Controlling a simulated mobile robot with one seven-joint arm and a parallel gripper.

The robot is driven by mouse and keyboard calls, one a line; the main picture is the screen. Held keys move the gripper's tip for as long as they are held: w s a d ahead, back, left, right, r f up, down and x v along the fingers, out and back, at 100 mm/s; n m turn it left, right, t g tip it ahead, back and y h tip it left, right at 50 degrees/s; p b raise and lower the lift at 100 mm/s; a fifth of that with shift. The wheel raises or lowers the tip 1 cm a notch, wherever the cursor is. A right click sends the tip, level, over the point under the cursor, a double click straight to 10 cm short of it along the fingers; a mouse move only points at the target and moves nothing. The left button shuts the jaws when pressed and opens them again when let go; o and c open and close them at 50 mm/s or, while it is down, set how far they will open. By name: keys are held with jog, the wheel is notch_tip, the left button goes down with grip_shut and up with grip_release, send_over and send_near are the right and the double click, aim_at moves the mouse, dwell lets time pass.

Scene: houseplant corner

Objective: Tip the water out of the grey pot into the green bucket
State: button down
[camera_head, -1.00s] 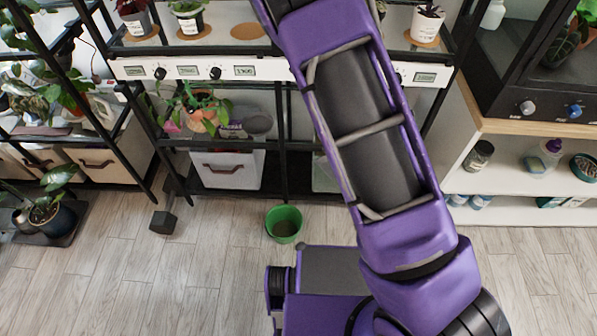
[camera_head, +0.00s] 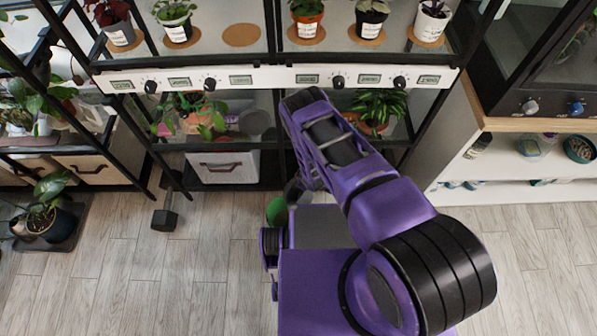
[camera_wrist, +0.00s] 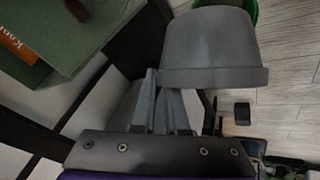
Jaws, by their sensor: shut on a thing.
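The grey pot (camera_wrist: 212,48) fills the upper middle of the wrist view. Its wider rim band faces down in that picture and its narrower end faces up. My gripper (camera_wrist: 164,80) is shut on the pot near its rim. The green bucket (camera_wrist: 247,10) shows partly behind the pot at the top right. In the head view the green bucket (camera_head: 276,211) stands on the floor, partly hidden by my lowered arm. The pot's inside and any water are hidden, and I cannot tell its exact tilt.
A black shelf rack with a white control strip (camera_head: 240,80) and potted plants stands just behind the bucket. A white storage box (camera_head: 222,168) sits on its lower shelf. A dark potted plant (camera_head: 42,220) stands at the left.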

jog(key=shift+s+f, duration=0.15)
jog(key=shift+f, duration=0.3)
jog(key=shift+d+f+m+y+b, duration=0.15)
jog(key=shift+d+f+y+b, duration=0.15)
jog(key=shift+y, duration=0.25)
jog(key=shift+d+f+m+y+b, duration=0.2)
jog(key=shift+f+y+b, duration=0.2)
jog(key=shift+y, duration=0.15)
jog(key=shift+s+d+f+t+y+b, duration=0.15)
jog(key=shift+d+f+t+y+b, duration=0.35)
jog(key=shift+f+y+b, duration=0.5)
jog(key=y+b, duration=0.1)
jog(key=b, duration=0.1)
jog(key=m+y+b, duration=0.1)
jog(key=f+t+y+b, duration=0.1)
jog(key=y+b, duration=0.1)
jog(key=shift+d+f+m+b, duration=0.1)
jog(key=shift+d+m+b, duration=0.15)
jog(key=shift+d+b, duration=0.1)
jog(key=shift+r+p, duration=1.35)
jog(key=shift+r, duration=0.35)
jog(key=shift+s+r, duration=0.1)
jog(key=shift+r, duration=0.05)
